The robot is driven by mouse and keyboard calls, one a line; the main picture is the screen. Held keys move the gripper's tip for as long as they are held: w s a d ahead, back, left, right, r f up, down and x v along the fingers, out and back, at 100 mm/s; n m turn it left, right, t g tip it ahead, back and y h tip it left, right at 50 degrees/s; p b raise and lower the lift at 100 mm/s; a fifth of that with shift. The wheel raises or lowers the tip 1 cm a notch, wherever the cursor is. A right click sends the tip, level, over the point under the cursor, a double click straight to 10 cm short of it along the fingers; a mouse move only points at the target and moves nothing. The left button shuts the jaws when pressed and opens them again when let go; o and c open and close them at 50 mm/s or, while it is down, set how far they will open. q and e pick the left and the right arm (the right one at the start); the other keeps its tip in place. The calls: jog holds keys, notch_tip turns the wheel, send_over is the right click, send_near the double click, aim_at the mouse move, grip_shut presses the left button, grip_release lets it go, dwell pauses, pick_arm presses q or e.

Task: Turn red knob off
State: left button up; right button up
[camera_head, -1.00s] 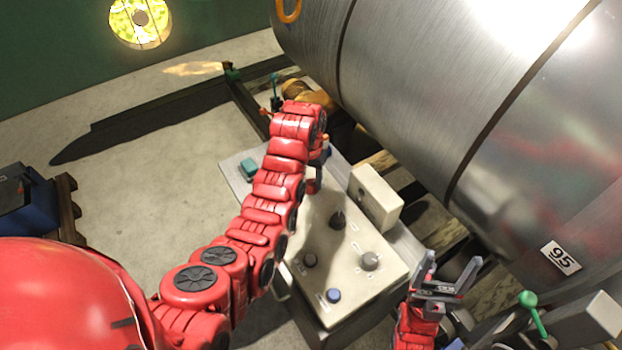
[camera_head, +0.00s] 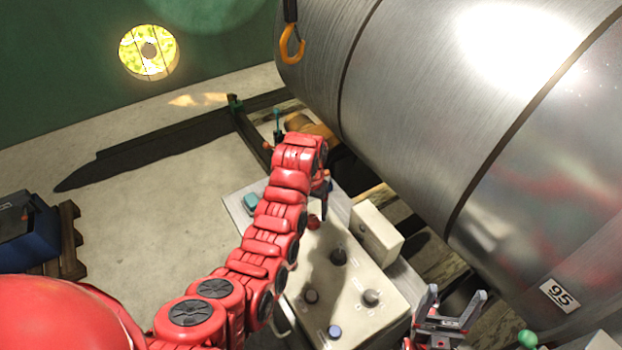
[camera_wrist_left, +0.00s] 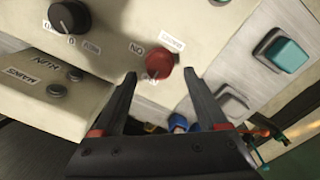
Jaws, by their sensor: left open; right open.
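The red knob (camera_wrist_left: 159,63) sits on the beige control panel (camera_wrist_left: 120,20) beside a label reading ON, upside down in the left wrist view. It also shows in the head view as a small red spot (camera_head: 314,222) by the end of my left arm. My left gripper (camera_wrist_left: 159,76) is open, with its fingertips spread on either side of the knob in that picture. I cannot tell whether they touch it. In the head view my left gripper (camera_head: 326,196) is mostly hidden behind its arm. My right gripper (camera_head: 456,302) is open and empty, right of the panel.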

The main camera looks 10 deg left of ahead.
pick_arm(q)
notch_tip(320, 180, up, 8)
jog(key=p, duration=0.5)
notch_tip(320, 180, up, 5)
jog(key=p, duration=0.1)
send_over(311, 217)
jog(key=shift+a+r, duration=0.1)
jog(key=shift+r, duration=0.75)
